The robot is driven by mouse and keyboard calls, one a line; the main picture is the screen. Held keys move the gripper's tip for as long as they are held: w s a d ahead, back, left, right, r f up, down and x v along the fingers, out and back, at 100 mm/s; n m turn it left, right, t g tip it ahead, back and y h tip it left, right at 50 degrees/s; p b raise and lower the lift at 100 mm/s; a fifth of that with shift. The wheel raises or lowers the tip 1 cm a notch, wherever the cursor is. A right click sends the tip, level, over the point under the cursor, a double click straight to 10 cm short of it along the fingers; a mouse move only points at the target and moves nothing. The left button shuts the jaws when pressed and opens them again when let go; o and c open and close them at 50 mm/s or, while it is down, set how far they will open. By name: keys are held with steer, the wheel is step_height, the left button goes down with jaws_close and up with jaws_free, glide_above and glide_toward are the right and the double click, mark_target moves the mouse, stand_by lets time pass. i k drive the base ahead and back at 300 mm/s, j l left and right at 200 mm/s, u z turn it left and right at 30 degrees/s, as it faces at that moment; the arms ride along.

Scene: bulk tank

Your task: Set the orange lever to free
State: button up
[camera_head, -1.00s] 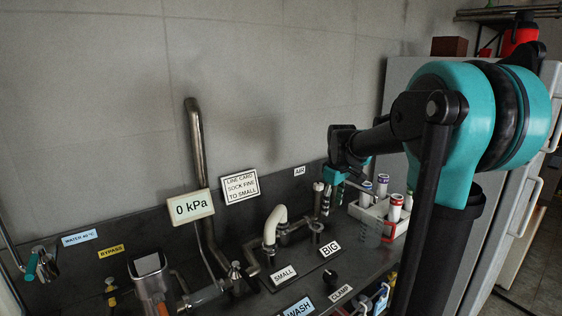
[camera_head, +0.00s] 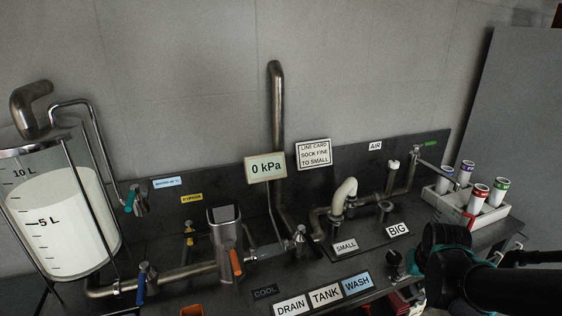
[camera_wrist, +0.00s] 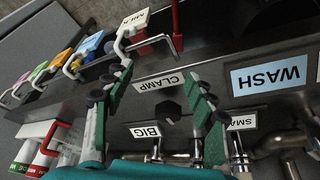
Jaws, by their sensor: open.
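The orange lever (camera_head: 236,262) hangs on the front of a metal housing (camera_head: 224,232) on the dark bench, left of the 0 kPa display, in the head view. It points downward, slightly tilted. No "free" mark is readable near it. My gripper (camera_wrist: 160,88) is open and empty, its two fingers spread above the CLAMP label (camera_wrist: 159,84) and a dark knob (camera_wrist: 168,111) in the wrist view. In the head view my arm is at the lower right, well right of the lever, with the fingertips largely hidden. The lever does not show in the wrist view.
A glass tank (camera_head: 62,215) with white liquid stands at the left. A blue lever (camera_head: 142,283) and pipes lie near the orange lever. DRAIN, TANK and WASH (camera_head: 357,283) labels line the front. A rack (camera_head: 444,203) with several capped tubes stands at the right.

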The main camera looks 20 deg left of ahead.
mark_target(234, 259)
steer(key=l+u, duration=0.1)
steer(key=u, duration=0.35)
steer(key=k+l+u, duration=0.1)
steer(key=u, duration=0.75)
steer(key=k+u, duration=0.15)
steer(key=u, duration=0.25)
